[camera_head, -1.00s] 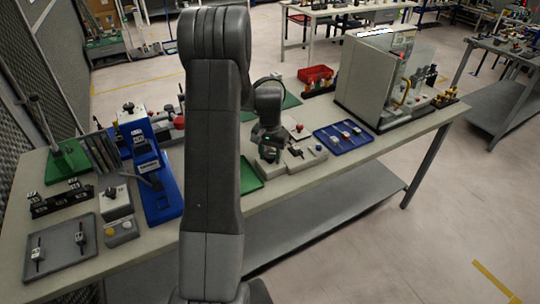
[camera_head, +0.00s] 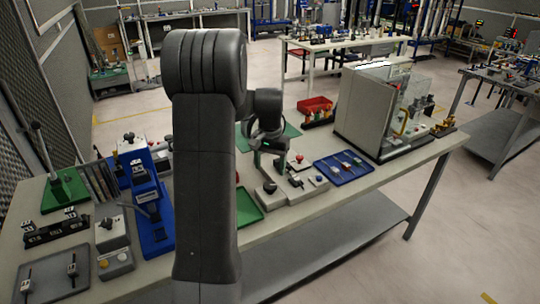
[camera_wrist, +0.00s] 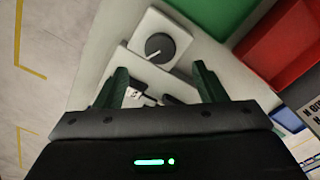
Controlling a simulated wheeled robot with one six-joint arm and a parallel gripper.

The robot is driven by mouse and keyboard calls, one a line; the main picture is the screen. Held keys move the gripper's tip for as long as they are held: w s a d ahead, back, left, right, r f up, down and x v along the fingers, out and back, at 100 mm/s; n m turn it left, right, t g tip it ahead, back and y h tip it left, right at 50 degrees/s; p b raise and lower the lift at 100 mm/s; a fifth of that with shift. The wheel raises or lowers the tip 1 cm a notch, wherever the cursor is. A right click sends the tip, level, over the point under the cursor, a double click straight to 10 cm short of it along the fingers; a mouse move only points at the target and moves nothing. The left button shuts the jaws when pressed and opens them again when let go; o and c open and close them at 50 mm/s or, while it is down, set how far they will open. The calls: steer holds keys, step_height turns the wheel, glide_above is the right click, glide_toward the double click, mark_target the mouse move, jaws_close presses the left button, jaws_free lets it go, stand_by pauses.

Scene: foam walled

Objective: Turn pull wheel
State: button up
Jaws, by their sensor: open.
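A dark round knob (camera_wrist: 160,47) with a pale line across its top sits on a pale square block in the wrist view. It appears to be the pull wheel, though the frames do not settle this. The head view shows a dark knob (camera_head: 270,187) near the table's front edge, just below my gripper (camera_head: 277,165). In the wrist view my gripper (camera_wrist: 164,82) is open, its two green fingers apart with nothing held. The knob lies beyond the fingertips, apart from them. A small lever switch (camera_wrist: 142,97) shows between the fingers.
A green tray (camera_head: 247,207) lies left of the dark knob. A red button box (camera_head: 299,159) and a blue tray (camera_head: 345,177) stand to the right, with a clear-fronted enclosure (camera_head: 362,112) beyond. The floor in front of the table is clear.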

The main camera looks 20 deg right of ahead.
mark_target(270, 185)
step_height(270, 185, up, 5)
steer(key=shift+f, duration=0.1)
stand_by(0.6)
step_height(270, 185, down, 14)
steer(key=shift+r+p, duration=0.1)
steer(key=shift+p, duration=0.75)
steer(key=shift+n, duration=0.5)
